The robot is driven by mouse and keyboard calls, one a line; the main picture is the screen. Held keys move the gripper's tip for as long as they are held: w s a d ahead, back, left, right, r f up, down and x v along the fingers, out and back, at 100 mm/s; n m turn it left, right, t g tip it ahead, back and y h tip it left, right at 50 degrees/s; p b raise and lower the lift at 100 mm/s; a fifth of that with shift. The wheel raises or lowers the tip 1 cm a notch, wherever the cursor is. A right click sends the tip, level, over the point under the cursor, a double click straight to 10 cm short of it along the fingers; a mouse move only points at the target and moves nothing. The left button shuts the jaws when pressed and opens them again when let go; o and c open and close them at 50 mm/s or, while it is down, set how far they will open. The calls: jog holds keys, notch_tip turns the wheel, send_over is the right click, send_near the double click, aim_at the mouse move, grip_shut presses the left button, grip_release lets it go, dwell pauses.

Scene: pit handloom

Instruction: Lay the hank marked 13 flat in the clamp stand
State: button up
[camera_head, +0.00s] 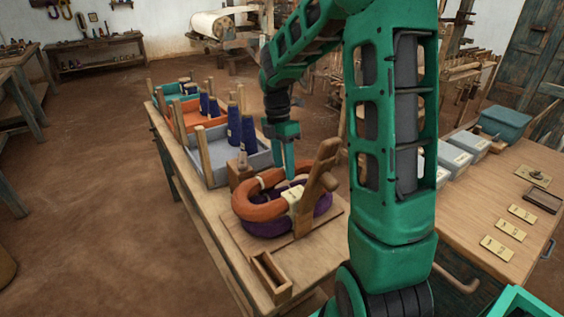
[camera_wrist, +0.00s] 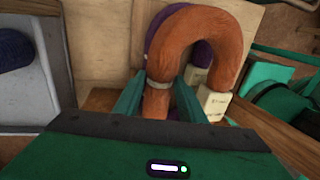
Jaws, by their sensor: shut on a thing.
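An orange hank (camera_head: 258,206), a thick ring, lies on top of a purple hank (camera_head: 270,228) at the wooden clamp stand (camera_head: 318,185). The stand has a flat base board and a tilted wooden arm at the right of the hanks. My gripper (camera_head: 289,172) points down and is shut on the orange hank. In the wrist view, my fingers (camera_wrist: 157,98) are on either side of one strand of the orange hank (camera_wrist: 200,30), and the purple hank (camera_wrist: 203,52) shows beneath. Cream tags (camera_wrist: 214,103) hang beside it; I cannot read their numbers. I cannot tell whether the orange hank touches the purple one.
Grey (camera_head: 216,158) and orange (camera_head: 178,125) trays with blue cones and wooden posts stand behind on the bench. A small wooden box (camera_head: 271,277) is at the front edge. The right table (camera_head: 470,210) holds brass number plates (camera_head: 497,248) and grey boxes (camera_head: 455,160).

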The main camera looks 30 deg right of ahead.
jog(key=shift+f, duration=1.5)
jog(key=o, duration=1.2)
jog(key=shift+o, duration=0.2)
jog(key=shift+r, duration=0.1)
notch_tip(320, 180, up, 10)
jog(key=w, duration=0.2)
jog(key=shift+r, duration=0.15)
jog(key=shift+w, duration=0.1)
